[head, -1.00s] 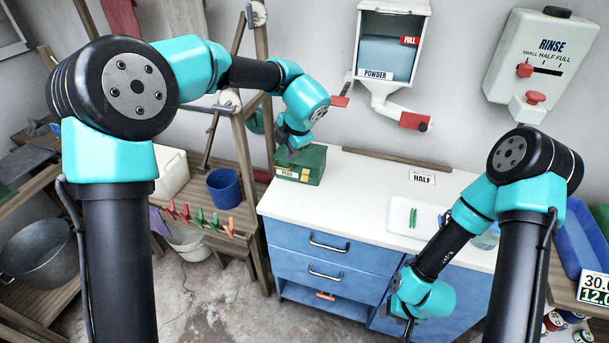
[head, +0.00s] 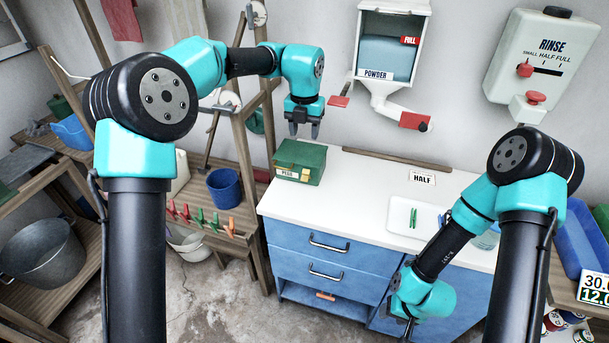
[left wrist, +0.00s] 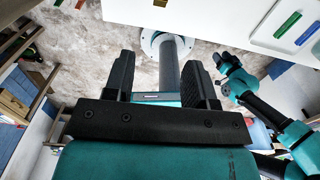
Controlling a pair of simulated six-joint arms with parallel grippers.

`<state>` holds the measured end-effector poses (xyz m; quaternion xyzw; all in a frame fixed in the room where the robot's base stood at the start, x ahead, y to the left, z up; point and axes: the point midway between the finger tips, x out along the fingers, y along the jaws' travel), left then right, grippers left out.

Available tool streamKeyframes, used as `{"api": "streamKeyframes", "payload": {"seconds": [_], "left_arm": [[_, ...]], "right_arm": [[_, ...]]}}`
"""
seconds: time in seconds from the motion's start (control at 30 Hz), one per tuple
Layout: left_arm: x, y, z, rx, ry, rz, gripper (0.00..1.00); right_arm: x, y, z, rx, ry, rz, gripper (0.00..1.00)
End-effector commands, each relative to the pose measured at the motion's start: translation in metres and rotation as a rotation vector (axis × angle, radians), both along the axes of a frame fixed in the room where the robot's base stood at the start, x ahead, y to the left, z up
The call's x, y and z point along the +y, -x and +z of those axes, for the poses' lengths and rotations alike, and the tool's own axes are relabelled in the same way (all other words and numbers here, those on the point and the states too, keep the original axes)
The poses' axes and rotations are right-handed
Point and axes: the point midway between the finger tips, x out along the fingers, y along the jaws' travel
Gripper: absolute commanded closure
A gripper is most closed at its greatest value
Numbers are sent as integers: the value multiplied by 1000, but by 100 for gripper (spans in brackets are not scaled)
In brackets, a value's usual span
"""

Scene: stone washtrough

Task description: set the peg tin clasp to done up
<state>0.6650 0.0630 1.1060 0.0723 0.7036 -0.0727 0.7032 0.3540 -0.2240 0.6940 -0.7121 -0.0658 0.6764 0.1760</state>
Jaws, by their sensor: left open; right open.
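The green peg tin (head: 301,163) stands at the left end of the white counter, with a pale label on its front. Its lid looks down. The clasp is too small to make out, so I cannot tell its state. My left gripper (head: 303,134) is above the tin, pointing down, open and empty, apart from the lid. In the left wrist view its two dark fingers (left wrist: 161,80) stand apart with nothing between them. My right gripper (head: 408,326) hangs low in front of the blue drawers, open, with no object visible in it.
A powder dispenser (head: 390,50) hangs on the wall behind. A wooden rack with a blue bucket (head: 224,188) stands left of the counter.

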Motion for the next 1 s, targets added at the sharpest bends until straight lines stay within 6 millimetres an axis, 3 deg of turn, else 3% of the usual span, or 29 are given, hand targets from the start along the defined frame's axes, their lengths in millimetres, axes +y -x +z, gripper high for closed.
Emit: {"api": "streamKeyframes", "payload": {"seconds": [1.0], "left_arm": [[0, 0, -157, 1, -1, -1, 49]], "right_arm": [[0, 0, 0, 0, 0, 0, 49]]}}
